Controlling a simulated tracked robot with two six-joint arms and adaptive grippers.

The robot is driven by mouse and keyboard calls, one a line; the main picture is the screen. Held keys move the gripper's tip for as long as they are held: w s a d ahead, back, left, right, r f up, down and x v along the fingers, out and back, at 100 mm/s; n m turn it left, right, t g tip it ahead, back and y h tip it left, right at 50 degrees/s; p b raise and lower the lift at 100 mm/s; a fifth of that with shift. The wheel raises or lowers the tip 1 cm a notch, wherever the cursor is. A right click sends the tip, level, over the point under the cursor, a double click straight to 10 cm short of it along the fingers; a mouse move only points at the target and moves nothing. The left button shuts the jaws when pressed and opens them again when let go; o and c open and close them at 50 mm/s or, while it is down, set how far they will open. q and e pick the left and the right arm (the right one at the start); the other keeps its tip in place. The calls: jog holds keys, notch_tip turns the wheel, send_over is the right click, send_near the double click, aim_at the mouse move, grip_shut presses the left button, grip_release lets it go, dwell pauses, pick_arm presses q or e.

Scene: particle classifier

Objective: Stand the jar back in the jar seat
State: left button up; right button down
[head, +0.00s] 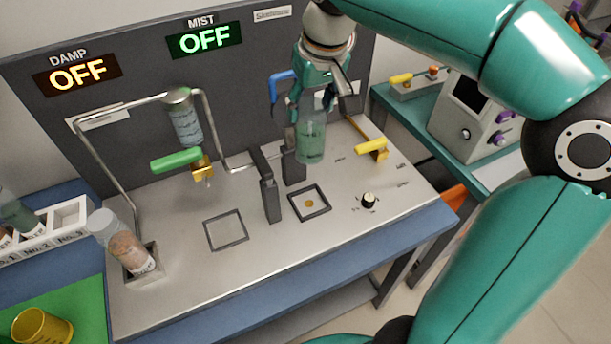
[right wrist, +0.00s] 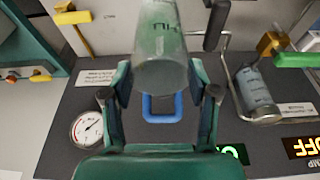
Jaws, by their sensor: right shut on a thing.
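The jar (head: 311,141), clear with a green tint and dark lettering, hangs nearly upright below my right gripper (head: 320,98), which is shut on it. It also shows in the right wrist view (right wrist: 161,45) between the fingers, its upper part cut off by the picture edge. In the head view it appears above and behind a dark square frame (head: 325,208) with a yellow dot inside. A second, empty square outline (head: 226,231) lies to the left. Which one is the jar seat is not labelled legibly. My left gripper is out of view.
Dark posts (head: 270,188) stand close left of the jar, a yellow lever (head: 371,148) to its right. A blue handle (right wrist: 162,108) is on the back panel. A bent pipe, green-handled valve (head: 177,160) and another jar (head: 131,252) are farther left.

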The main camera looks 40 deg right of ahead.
aim_at(316, 147)
notch_tip(316, 147, down, 17)
jog(key=b, duration=0.1)
dwell(0.4)
jog(key=shift+f, duration=0.1)
jog(key=shift+c, duration=1.5)
grip_release()
jog(key=v, duration=1.2)
jog(key=shift+s, duration=0.15)
